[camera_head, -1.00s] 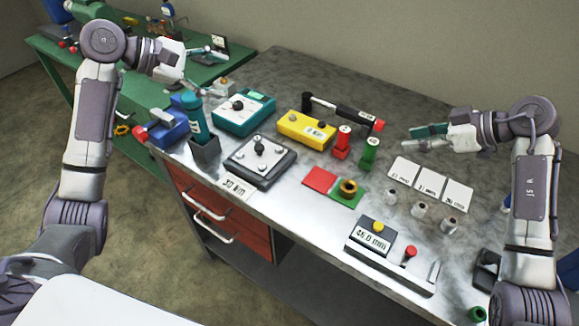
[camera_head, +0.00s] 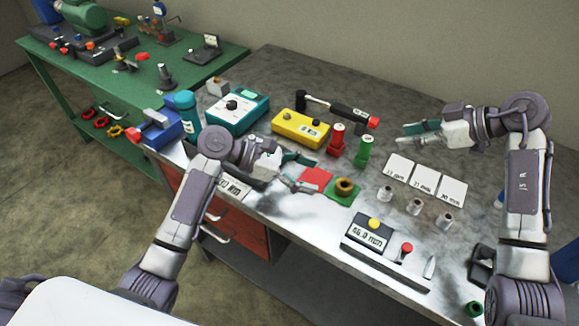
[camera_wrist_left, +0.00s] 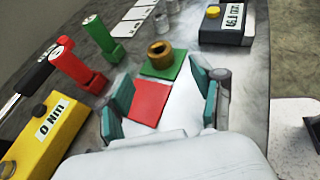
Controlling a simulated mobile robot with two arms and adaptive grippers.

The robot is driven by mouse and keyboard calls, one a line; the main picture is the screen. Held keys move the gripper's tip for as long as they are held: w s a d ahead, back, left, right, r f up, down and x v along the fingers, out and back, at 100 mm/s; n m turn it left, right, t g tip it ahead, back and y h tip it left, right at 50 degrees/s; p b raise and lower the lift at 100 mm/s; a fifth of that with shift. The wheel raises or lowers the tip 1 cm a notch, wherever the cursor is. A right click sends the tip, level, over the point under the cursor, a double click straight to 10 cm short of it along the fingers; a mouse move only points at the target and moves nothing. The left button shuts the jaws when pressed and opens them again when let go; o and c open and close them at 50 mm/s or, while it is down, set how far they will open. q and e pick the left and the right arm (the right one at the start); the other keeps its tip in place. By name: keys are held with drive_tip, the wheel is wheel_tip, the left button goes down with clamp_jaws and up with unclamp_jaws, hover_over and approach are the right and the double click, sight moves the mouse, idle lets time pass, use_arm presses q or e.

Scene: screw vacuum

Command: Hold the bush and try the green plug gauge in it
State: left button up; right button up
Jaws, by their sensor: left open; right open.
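The brass bush (camera_head: 345,186) stands upright on the green square (camera_head: 338,198), beside the red square (camera_head: 316,178). It also shows in the left wrist view (camera_wrist_left: 160,50), ahead of my left gripper. The green plug gauge (camera_head: 364,150) stands upright on the bench behind the bush, next to a red one (camera_head: 337,138). My left gripper (camera_head: 306,172) is open and empty, close to the red square and left of the bush, its fingers (camera_wrist_left: 163,98) apart. My right gripper (camera_head: 405,137) is open and empty above the bench, right of the green plug gauge.
A yellow box (camera_head: 300,130) and a hammer-like tool (camera_head: 340,108) lie behind. White cards (camera_head: 427,182) and several small metal cylinders (camera_head: 415,207) stand right of the bush. A grey gauge box (camera_head: 366,236) is at the front edge. A teal box (camera_head: 236,113) stands left.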

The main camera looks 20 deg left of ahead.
sight(367, 138)
use_arm(q)
drive_tip(key=x, duration=0.8)
drive_tip(key=shift+w+d+f, duration=0.1)
drive_tip(key=shift+d+f, duration=0.05)
drive_tip(key=shift+f, duration=0.05)
clamp_jaws()
use_arm(e)
drive_tip(key=shift+o, duration=1.6)
drive_tip(key=shift+a, duration=0.1)
drive_tip(key=a+n+g+h, duration=0.1)
drive_tip(key=a+n, duration=0.1)
drive_tip(key=a, duration=0.2)
drive_tip(key=a+r+n+g+h, duration=0.1)
drive_tip(key=a+n+h, duration=0.1)
drive_tip(key=a, duration=0.2)
drive_tip(key=a+n+g+h, duration=0.1)
drive_tip(key=a+n, duration=0.1)
drive_tip(key=a, duration=0.2)
drive_tip(key=shift+a+r+g, duration=0.1)
drive_tip(key=shift+r+g, duration=0.3)
drive_tip(key=w+d+r+n+h, duration=0.1)
drive_tip(key=w+d+r+h, duration=0.25)
drive_tip(key=h, duration=0.25)
drive_tip(key=shift+t, duration=0.3)
drive_tip(key=f, duration=0.7)
drive_tip(key=shift+s+d, duration=0.15)
drive_tip(key=shift+d, duration=0.1)
drive_tip(key=shift+s+a+f, duration=0.15)
drive_tip(key=shift+f, duration=2.4)
